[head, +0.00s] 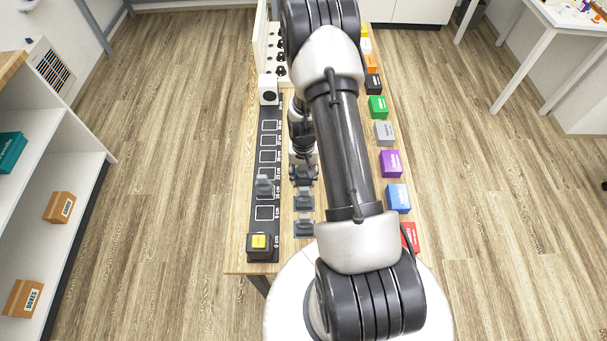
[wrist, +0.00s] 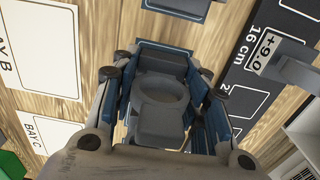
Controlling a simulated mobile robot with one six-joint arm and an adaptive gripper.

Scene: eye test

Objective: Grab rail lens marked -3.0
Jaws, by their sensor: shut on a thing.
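My gripper (head: 303,176) is over the wooden table, just right of the black rail. In the wrist view my gripper (wrist: 163,75) is shut on a grey rail lens (wrist: 160,118) with a round ring, one finger on each side. No marking is readable on the held lens, so I cannot tell if it is -3.0. Another rail lens (head: 264,186) stands on the rail (head: 264,227); its label (wrist: 266,50) reads +9.0, by the 16 cm mark. Two more grey lenses, one nearer my gripper (head: 304,201) and one farther (head: 304,229), stand on the table; their marks are unreadable.
A yellow button (head: 258,241) on a black base is at the rail's near end. A white box (head: 268,90) with a dark round front is at its far end. Coloured boxes, among them a purple one (head: 391,163), line the table's right side. Bay cards (wrist: 42,50) lie left.

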